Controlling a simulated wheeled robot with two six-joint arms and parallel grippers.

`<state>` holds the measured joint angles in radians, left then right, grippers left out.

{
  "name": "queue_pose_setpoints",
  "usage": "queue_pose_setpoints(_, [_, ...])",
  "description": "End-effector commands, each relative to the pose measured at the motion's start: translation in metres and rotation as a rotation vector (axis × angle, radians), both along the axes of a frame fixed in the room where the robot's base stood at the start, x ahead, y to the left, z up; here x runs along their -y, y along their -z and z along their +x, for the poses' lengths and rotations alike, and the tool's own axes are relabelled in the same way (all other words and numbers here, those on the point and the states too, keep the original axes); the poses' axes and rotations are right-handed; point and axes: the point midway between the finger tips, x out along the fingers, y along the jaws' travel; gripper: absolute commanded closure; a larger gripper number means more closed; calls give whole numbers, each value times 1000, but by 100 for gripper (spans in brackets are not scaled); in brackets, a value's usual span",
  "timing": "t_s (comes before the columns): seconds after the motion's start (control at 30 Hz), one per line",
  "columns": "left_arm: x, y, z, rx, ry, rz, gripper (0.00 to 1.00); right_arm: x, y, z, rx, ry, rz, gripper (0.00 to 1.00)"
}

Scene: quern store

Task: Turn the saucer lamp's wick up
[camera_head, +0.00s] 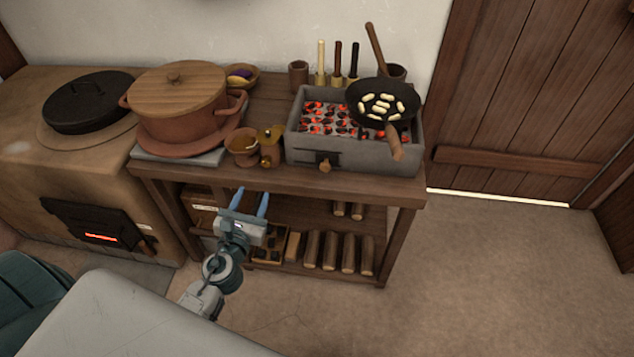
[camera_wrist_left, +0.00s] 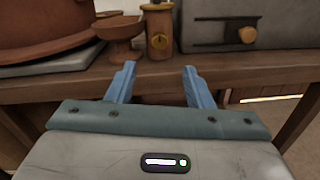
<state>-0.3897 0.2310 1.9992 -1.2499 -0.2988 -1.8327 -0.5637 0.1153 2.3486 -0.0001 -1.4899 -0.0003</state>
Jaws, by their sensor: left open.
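The saucer lamp (camera_head: 243,147) appears to be the small brown footed saucer near the table's front edge, right of the big pot. It also shows in the left wrist view (camera_wrist_left: 119,27). No wick or flame is clear. My left gripper (camera_head: 251,192) is open and empty, in front of and below the table edge, apart from the lamp. In the wrist view its fingers (camera_wrist_left: 159,70) point towards the upright piece. My right gripper is not in view.
A big lidded pot (camera_head: 178,92) stands left of the lamp. A grey brazier (camera_head: 355,155) with glowing coals and a pan (camera_head: 382,112) stands right. The wooden table (camera_head: 385,185) has a lower shelf with logs. A clay stove (camera_head: 50,175) is at left. The floor at right is clear.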

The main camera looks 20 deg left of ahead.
Motion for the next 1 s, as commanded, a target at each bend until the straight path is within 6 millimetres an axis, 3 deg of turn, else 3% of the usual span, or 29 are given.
queue_pose_setpoints(0.17, [-3, -5, 15, 6, 0, 12, 53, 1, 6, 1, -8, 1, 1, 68])
queue_pose_setpoints(0.6, [-18, -4, 89, 4, 0, 9, 53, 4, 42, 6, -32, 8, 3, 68])
queue_pose_setpoints(0.8, [-21, -3, 104, 4, 0, 8, 53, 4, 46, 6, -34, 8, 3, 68])
queue_pose_setpoints(1.0, [-21, -3, 106, 3, 1, 8, 53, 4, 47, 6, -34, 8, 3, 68])
